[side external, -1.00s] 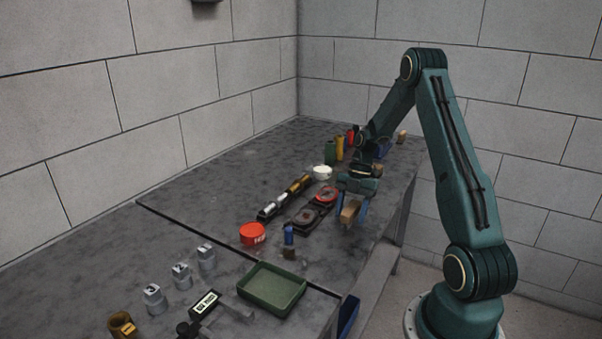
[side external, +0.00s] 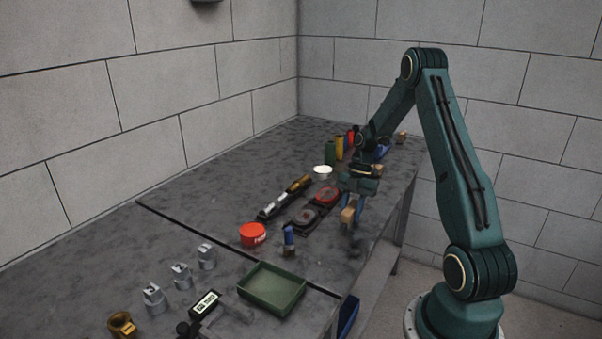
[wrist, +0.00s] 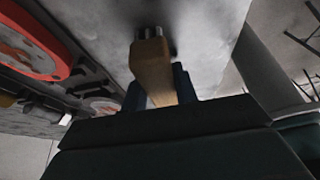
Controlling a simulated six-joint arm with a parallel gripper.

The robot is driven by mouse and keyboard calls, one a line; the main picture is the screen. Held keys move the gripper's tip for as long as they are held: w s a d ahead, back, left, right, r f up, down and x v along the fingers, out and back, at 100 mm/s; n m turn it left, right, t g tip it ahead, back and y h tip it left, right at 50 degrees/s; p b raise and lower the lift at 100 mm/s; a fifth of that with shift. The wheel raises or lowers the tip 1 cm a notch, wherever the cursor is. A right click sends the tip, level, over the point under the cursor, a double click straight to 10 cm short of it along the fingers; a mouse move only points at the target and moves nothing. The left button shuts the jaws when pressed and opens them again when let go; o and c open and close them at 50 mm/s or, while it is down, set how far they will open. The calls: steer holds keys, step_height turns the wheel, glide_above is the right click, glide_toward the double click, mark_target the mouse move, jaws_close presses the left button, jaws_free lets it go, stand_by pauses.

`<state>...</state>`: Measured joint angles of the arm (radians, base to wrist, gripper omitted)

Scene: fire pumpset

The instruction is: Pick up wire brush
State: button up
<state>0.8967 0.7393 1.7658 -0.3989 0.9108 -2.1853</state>
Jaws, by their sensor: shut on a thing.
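The wire brush (side external: 348,214) has a tan wooden block-like handle and is held at the right side of the bench. My gripper (side external: 352,207) is shut on it, pointing down. In the wrist view the brush (wrist: 152,70) lies between the two blue fingers of my gripper (wrist: 158,88), with short bristles at its far end over grey bench. A dark patch shows on the bench under the brush in the side view. I cannot tell for sure how far the brush is from the surface.
A black case with red round parts (side external: 326,194) lies just left of the brush. A red tin (side external: 253,235), a small blue-topped item (side external: 289,238) and a green tray (side external: 272,288) stand nearer the camera. Bottles (side external: 340,148) stand behind. The bench's right edge (side external: 400,225) is close.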

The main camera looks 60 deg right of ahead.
mark_target(351, 207)
step_height(351, 207, up, 20)
steer(key=shift+f, duration=0.15)
stand_by(0.7)
stand_by(0.6)
steer(key=o, duration=0.5)
steer(key=c, duration=0.3)
steer(key=shift+w+a+f, duration=0.85)
steer(key=shift+w+f, duration=0.8)
steer(key=shift+w, duration=0.25)
steer(key=shift+w+a+f, duration=0.8)
steer(key=shift+w+f, duration=0.85)
steer(key=shift+w, duration=0.2)
steer(key=shift+w+a+f, duration=0.85)
steer(key=shift+w+f, duration=0.8)
steer(key=shift+w, duration=0.25)
